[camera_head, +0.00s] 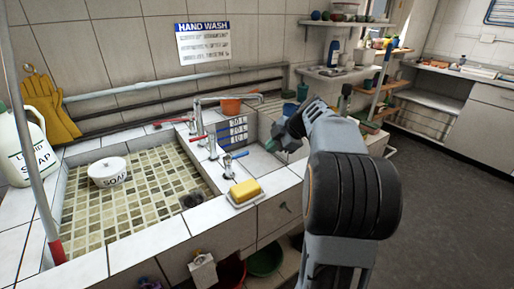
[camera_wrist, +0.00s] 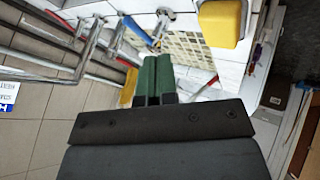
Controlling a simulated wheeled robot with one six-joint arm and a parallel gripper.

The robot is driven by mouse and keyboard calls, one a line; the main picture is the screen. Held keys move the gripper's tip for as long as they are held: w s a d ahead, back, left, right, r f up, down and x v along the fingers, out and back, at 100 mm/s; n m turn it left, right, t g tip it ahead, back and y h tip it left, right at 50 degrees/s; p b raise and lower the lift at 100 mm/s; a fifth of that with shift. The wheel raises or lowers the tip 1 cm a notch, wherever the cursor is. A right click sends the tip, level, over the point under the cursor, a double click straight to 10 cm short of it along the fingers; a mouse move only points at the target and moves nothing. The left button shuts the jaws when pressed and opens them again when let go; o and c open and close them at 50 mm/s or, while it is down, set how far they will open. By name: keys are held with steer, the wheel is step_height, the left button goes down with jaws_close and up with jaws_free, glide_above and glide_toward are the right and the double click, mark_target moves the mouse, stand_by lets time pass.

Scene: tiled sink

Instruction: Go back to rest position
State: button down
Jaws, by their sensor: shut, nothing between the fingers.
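My gripper (camera_head: 272,145) is at the end of my raised arm, above the right part of the tiled sink counter. In the wrist view its two green fingers (camera_wrist: 156,80) lie side by side, shut with nothing between them. A yellow sponge (camera_head: 245,190) rests on a small dish on the counter's front ledge, left of my gripper and apart from it. The sponge also shows at the top of the wrist view (camera_wrist: 222,22).
A white soap bowl (camera_head: 108,171) sits in the tiled basin. A liquid soap jug (camera_head: 25,150) and yellow gloves (camera_head: 50,108) are at the left. A metal faucet (camera_head: 225,100) and pipes run along the wall. Open grey floor (camera_head: 440,190) lies at the right.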

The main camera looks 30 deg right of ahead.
steer(key=s+a+f+m+g+h+p, duration=0.35)
steer(key=s+m, duration=0.45)
steer(key=m, duration=0.8)
steer(key=s+a+r+h+p, duration=0.1)
steer(key=s+a+r+p, duration=0.8)
steer(key=s+a+p, duration=0.2)
steer(key=shift+a+m+t+h+p, duration=0.35)
steer(key=shift+a+t+p, duration=0.15)
steer(key=shift+a, duration=0.8)
